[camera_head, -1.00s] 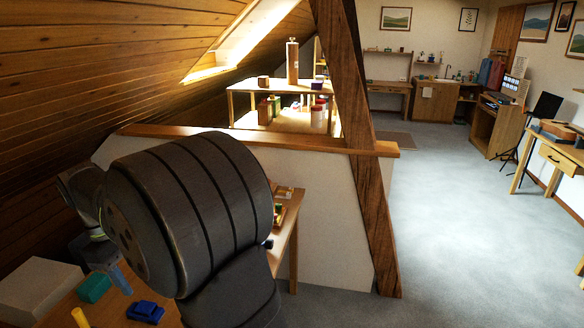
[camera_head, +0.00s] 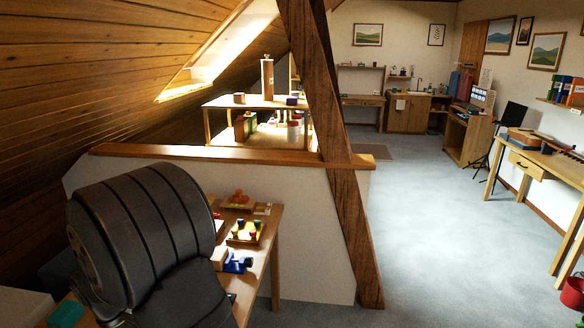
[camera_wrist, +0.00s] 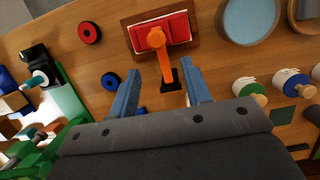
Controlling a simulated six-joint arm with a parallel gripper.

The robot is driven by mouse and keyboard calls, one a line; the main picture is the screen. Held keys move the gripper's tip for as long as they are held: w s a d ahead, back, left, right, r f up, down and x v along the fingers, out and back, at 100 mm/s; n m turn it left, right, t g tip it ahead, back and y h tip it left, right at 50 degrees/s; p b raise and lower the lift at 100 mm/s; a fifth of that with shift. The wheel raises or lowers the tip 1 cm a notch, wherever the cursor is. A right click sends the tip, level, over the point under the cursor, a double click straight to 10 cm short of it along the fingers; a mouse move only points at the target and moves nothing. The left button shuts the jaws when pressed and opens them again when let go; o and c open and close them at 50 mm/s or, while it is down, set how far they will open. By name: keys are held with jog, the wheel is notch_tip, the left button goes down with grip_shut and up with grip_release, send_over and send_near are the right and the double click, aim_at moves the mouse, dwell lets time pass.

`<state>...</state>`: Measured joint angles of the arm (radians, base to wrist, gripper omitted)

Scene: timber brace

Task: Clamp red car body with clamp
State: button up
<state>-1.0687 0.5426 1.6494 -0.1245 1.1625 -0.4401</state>
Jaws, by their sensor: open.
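In the wrist view, the red car body (camera_wrist: 174,29) lies on a brown wooden board (camera_wrist: 129,21). An orange clamp arm (camera_wrist: 161,62) with a black end (camera_wrist: 170,81) reaches over the middle of the red body. I cannot tell whether it presses on it. My gripper (camera_wrist: 162,73) is open, with its two blue fingers on either side of the clamp's lower end. I cannot see contact with the clamp. In the head view, my dark arm hides the gripper.
In the wrist view, a red ring (camera_wrist: 89,32) and a blue ring (camera_wrist: 111,81) lie to the left. A grey-blue disc (camera_wrist: 250,18) and several spools are right. Green and black fixtures crowd the left. In the head view, a wooden post (camera_head: 330,150) stands beside the half wall.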

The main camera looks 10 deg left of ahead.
jog(key=shift+x, duration=0.8)
jog(key=shift+d, duration=0.15)
